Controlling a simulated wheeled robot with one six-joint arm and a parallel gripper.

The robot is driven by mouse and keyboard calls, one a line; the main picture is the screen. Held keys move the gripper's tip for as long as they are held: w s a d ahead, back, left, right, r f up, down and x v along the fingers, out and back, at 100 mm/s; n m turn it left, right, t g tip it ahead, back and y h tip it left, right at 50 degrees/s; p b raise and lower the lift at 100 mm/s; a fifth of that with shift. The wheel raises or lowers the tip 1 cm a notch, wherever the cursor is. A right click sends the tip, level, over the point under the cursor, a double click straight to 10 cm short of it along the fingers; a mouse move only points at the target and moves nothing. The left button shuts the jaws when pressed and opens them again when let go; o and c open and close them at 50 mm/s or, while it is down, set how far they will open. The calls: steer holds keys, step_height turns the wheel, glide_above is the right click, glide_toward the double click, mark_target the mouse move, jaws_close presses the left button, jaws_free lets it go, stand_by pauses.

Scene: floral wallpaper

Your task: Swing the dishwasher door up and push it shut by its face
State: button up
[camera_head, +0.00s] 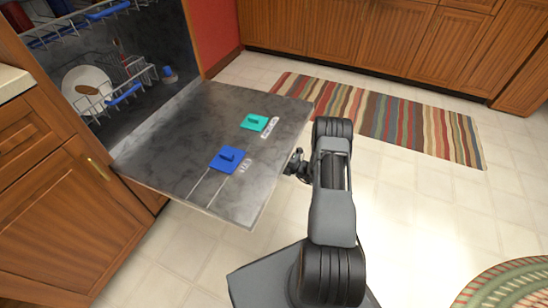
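The dishwasher door (188,147) hangs open, its dark grey inner side facing up and sloping out from the dishwasher (150,40) at the upper left. A blue square piece (227,159) and a teal square piece (255,123) sit on that inner side. The outer face of the door is turned down and hidden. My gripper (292,163) is small and dark, at the right edge of the door near its outer end. I cannot tell whether it touches the edge. Its fingers are too small to show whether they are open.
A rack with a white plate (88,84) stands inside the dishwasher. Wooden cabinets (65,200) border it at the left, and more (390,35) line the back. A striped rug (390,121) lies on the tiled floor, with a round rug (510,285) at the lower right. The floor at right is open.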

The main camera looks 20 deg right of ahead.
jaws_close()
stand_by(0.4)
steer(key=shift+r, duration=0.1)
